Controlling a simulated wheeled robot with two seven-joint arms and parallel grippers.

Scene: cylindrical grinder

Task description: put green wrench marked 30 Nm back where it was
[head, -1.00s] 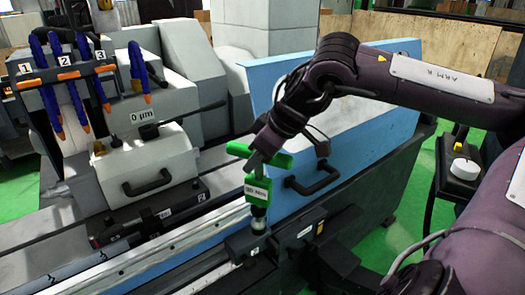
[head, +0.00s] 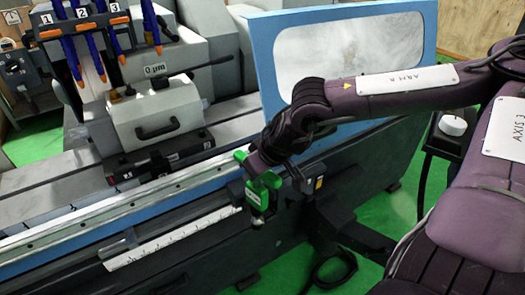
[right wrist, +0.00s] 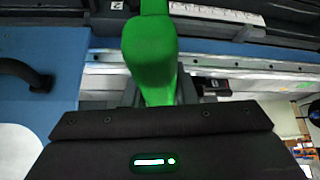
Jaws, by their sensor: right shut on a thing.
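The green wrench (head: 257,196) has a T-shaped top and a white label on its body; the label is too small to read now. My right gripper (head: 266,178) is shut on its green top, in front of the machine's rail. In the right wrist view the wrench's green handle (right wrist: 150,50) runs up from the gripper (right wrist: 150,100). The lower end of the wrench is in front of the dark machine front, and I cannot tell whether it touches anything. My left gripper is not in view.
The blue door with a window (head: 345,50) stands behind my right arm. Blue nozzles numbered 1 to 3 hang from a rack (head: 88,30) at the upper left. A white scale (head: 172,238) runs along the machine front. A white-knobbed box (head: 452,130) stands at right.

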